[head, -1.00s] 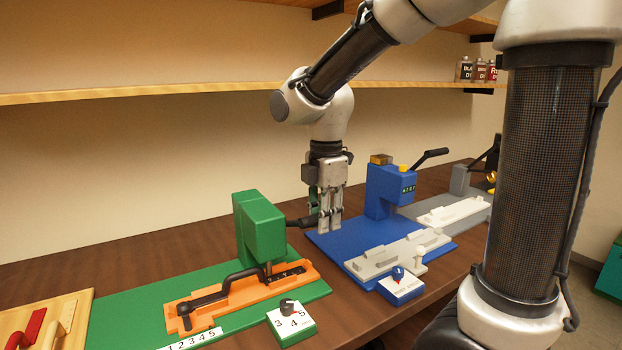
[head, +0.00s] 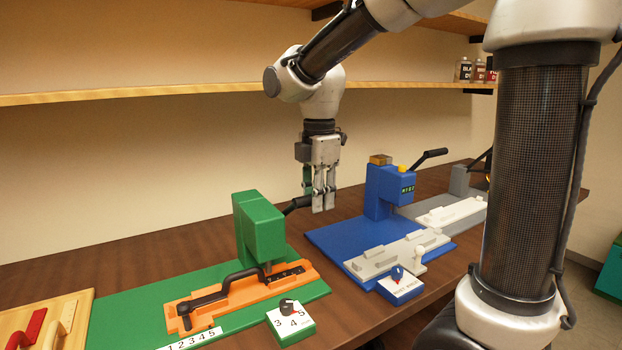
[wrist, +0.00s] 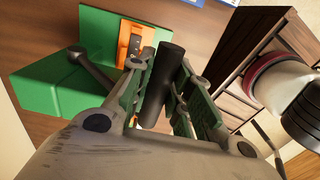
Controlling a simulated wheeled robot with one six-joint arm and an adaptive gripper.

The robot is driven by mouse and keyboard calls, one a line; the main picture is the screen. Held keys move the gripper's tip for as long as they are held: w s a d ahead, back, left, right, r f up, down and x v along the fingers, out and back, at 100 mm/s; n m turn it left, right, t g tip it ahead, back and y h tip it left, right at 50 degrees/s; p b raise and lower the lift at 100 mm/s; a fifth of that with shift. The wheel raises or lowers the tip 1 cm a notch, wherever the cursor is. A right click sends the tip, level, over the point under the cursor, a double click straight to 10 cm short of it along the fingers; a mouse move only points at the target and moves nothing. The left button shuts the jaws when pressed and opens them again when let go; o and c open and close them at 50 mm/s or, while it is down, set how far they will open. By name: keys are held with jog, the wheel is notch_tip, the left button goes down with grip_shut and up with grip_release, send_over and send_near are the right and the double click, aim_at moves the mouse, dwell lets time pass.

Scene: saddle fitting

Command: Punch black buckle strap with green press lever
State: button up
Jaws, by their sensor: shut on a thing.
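The green press (head: 258,228) stands on its green base plate, with an orange jig (head: 307,283) in front of it. A black strap (head: 287,274) with small holes lies in the jig under the press head, with a black arched handle (head: 238,277) on its left part. My gripper (head: 318,208) is shut on the black grip of the press lever (head: 296,204), behind and right of the press head. The wrist view shows the dark grip (wrist: 161,84) between the finger pads. The fingers partly hide the lever's end in the head view.
A green dial block (head: 291,318) sits in front of the jig. A blue press (head: 390,190) with a pale jig stands to the right, a grey station (head: 462,180) beyond it. A wooden board (head: 83,315) with red and cream handles is at left. A shelf (head: 150,95) runs behind.

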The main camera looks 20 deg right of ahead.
jog(key=shift+w+a+r, duration=0.15)
jog(key=shift+w+r, duration=0.45)
jog(key=shift+w, duration=0.15)
jog(key=shift+w+a+r, duration=0.15)
jog(key=shift+w+r, duration=0.45)
jog(key=shift+w, duration=0.15)
jog(key=shift+o, duration=1.3)
jog(key=shift+w+r, duration=0.25)
jog(key=shift+r, duration=0.05)
jog(key=o, duration=0.5)
jog(key=shift+w+a, duration=0.1)
jog(key=shift+o, duration=0.2)
jog(key=r, duration=0.5)
jog(key=shift+s+r, duration=0.2)
jog(key=shift+r, duration=0.2)
